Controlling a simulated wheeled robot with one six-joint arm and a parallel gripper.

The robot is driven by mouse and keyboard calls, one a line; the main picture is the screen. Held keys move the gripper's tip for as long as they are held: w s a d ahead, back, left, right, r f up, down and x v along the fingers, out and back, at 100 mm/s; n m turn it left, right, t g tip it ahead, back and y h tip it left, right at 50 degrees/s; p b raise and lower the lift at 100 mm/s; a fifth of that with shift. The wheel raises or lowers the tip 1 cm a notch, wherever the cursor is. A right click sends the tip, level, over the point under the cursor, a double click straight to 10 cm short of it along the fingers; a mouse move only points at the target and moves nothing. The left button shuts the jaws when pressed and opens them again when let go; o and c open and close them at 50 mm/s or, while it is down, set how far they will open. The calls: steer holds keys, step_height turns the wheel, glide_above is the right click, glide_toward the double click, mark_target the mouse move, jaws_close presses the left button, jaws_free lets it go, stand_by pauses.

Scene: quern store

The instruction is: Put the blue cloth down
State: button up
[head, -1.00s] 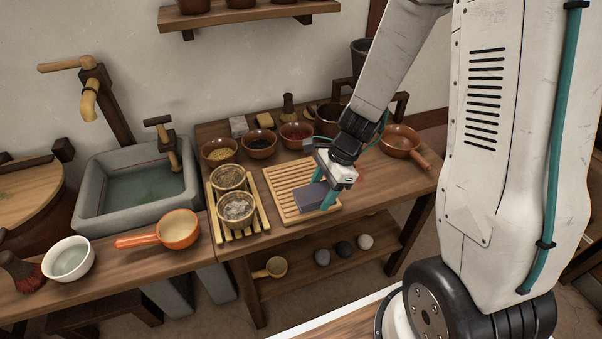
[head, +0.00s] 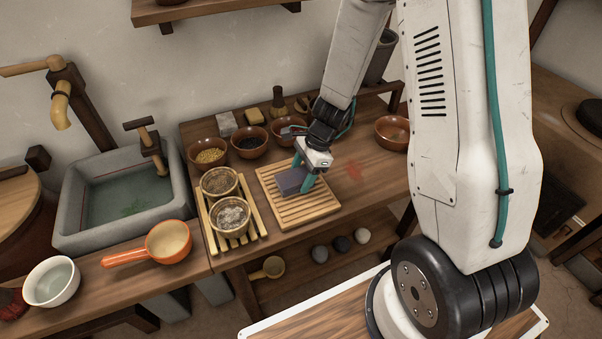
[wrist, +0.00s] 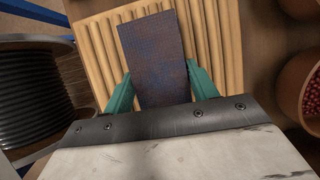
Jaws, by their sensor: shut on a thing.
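The blue cloth (head: 291,182) is a dark, folded, flat-looking block. In the wrist view the cloth (wrist: 153,55) shows reddish-brown patches. My gripper (head: 305,183) is shut on it; the teal fingers (wrist: 160,88) press its two sides. The cloth is over the slatted wooden board (head: 315,208), within its outline, toward the left and middle. I cannot tell whether its underside touches the slats. The board's slats (wrist: 225,30) show on both sides of the cloth in the wrist view.
A slatted rack with two cups (head: 236,247) stands left of the board. Several brown bowls (head: 251,148) line the back; a bowl of red beans (wrist: 313,98) is near the gripper. A red smear (head: 352,171) marks the table right of the board. The board's front slats are bare.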

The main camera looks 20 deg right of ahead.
steer(key=shift+f, duration=0.15)
steer(key=o, duration=1.1)
steer(key=shift+f, duration=0.1)
steer(key=shift+s, duration=0.1)
steer(key=shift+s+f, duration=0.1)
steer(key=shift+s, duration=0.05)
